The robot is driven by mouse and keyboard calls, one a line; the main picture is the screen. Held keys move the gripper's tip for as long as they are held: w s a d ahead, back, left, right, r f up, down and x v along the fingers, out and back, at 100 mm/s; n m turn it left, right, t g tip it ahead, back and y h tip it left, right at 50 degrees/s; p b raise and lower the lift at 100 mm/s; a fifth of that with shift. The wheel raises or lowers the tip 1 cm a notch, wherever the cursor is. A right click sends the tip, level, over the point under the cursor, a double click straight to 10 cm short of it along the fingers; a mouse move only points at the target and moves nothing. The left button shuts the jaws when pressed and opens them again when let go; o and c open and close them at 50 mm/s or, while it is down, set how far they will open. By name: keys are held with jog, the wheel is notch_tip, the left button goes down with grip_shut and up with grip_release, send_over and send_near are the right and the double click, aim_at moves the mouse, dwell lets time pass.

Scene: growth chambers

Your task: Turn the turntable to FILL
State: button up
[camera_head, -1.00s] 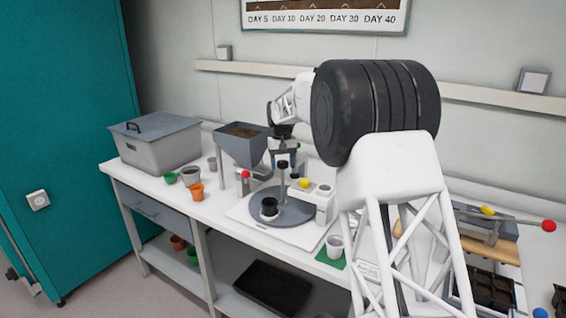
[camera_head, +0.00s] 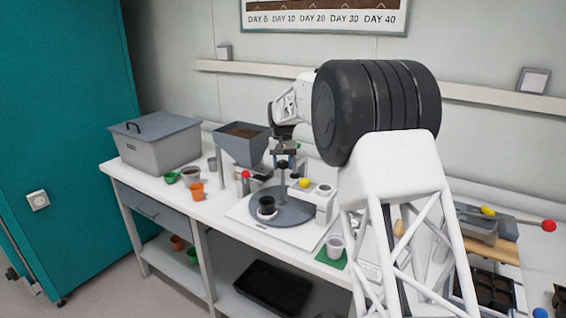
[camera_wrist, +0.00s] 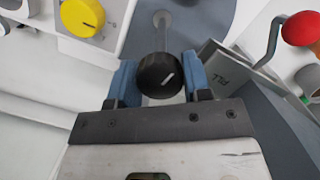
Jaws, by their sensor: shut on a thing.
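The turntable (camera_head: 290,214) is a grey disc on a white base on the bench. A post with a black round knob (camera_head: 283,165) rises from the disc. My gripper (camera_head: 284,156) is above the disc at the knob. In the wrist view the black knob (camera_wrist: 158,74) sits between the blue fingers of my gripper (camera_wrist: 160,80), which is shut on it. Part of the disc (camera_wrist: 205,22) shows behind the knob.
A soil hopper (camera_head: 241,147) stands behind left of the turntable, with a red-balled lever (camera_head: 245,174) near it. A white box with a yellow dial (camera_wrist: 83,17) is close by. Small pots and a lidded bin (camera_head: 158,143) stand left; a white cup (camera_head: 334,246) stands in front.

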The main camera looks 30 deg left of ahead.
jog(key=shift+m+y, duration=0.3)
jog(key=shift+m, duration=1.9)
jog(key=m, duration=0.4)
jog(key=shift+y, duration=0.3)
jog(key=shift+m, duration=1)
jog(key=shift+m+y, duration=0.3)
jog(key=shift+m, duration=0.8)
jog(key=shift+m+y, duration=0.3)
jog(key=shift+m, duration=1.6)
